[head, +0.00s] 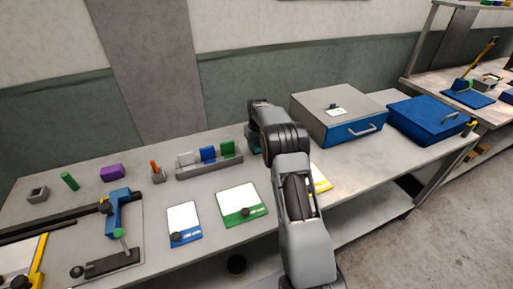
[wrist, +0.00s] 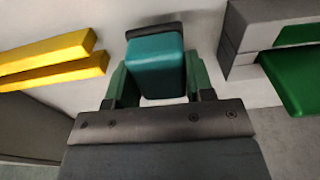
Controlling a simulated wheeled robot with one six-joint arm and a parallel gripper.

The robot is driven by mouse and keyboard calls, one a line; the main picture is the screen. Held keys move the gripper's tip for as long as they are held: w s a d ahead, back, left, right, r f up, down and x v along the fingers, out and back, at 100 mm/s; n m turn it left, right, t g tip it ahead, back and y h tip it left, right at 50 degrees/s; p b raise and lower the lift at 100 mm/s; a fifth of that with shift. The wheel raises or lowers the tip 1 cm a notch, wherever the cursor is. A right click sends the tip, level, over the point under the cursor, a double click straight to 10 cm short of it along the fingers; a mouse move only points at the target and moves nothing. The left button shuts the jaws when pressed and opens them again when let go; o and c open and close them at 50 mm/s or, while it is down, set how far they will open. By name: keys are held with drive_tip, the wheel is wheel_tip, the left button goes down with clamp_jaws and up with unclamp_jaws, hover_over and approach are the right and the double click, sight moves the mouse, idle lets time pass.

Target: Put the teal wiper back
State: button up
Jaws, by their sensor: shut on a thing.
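The teal wiper (wrist: 155,60) is a teal block with a dark strip along its far edge. My gripper (wrist: 157,88) is shut on it, one finger at each side, in the wrist view. In the head view my arm hides most of the gripper, and only a bit of teal (head: 253,140) shows beside it. The grey rack (head: 210,167) holds a white wiper (head: 186,159), a blue wiper (head: 208,154) and a green wiper (head: 226,151). My gripper is by the rack's right end. In the wrist view, a grey block and a green piece (wrist: 295,75) show at the right.
A grey and blue box (head: 340,115) and a blue box (head: 430,120) stand at the right. Blue (head: 184,222), green (head: 241,203) and yellow (head: 321,178) boards lie in front. Yellow bars (wrist: 50,58) show at the wrist view's left. A blue-handled press (head: 112,220) is at the left.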

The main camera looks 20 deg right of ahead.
drive_tip(key=shift+a+f, duration=0.1)
drive_tip(key=shift+f, duration=1.1)
drive_tip(key=shift+f, duration=0.1)
drive_tip(key=o, duration=1.2)
